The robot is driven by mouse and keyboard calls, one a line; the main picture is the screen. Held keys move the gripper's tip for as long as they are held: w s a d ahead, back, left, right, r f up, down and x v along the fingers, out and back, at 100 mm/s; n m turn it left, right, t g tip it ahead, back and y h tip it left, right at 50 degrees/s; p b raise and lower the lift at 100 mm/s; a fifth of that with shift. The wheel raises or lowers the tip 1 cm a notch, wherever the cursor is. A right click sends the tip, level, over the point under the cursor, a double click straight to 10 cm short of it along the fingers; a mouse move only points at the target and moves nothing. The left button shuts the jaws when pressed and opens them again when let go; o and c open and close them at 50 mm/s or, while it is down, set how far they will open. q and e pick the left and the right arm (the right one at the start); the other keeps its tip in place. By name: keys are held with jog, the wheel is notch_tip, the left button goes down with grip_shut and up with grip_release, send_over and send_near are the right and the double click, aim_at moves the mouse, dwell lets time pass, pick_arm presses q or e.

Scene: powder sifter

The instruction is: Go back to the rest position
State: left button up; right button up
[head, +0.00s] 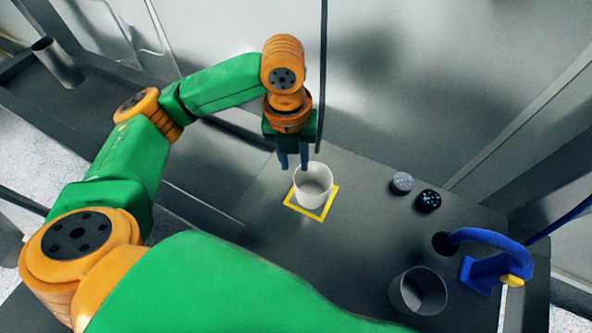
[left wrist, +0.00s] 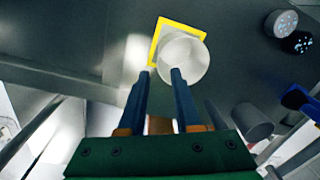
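A white cup (head: 313,187) stands upright on a yellow-edged square (head: 331,203) on the dark table. In the left wrist view the cup (left wrist: 184,62) and the yellow square (left wrist: 160,42) lie just beyond my fingertips. My left gripper (head: 294,163) points down at the back left of the cup. Its two blue fingers are apart with nothing between them, as the left wrist view (left wrist: 163,73) also shows. One fingertip overlaps the cup's rim in that view; I cannot tell whether they touch. My right gripper is not in view.
A grey cup (head: 418,292) stands at the front right near a blue holder (head: 488,270). Two round lids with dots, one grey (head: 402,182) and one black (head: 428,201), lie right of the white cup. A grey metal cylinder (head: 58,62) is at the far left.

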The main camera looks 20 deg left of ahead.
pick_arm(q)
notch_tip(320, 180, up, 3)
jog(key=shift+a, duration=0.1)
dwell(0.3)
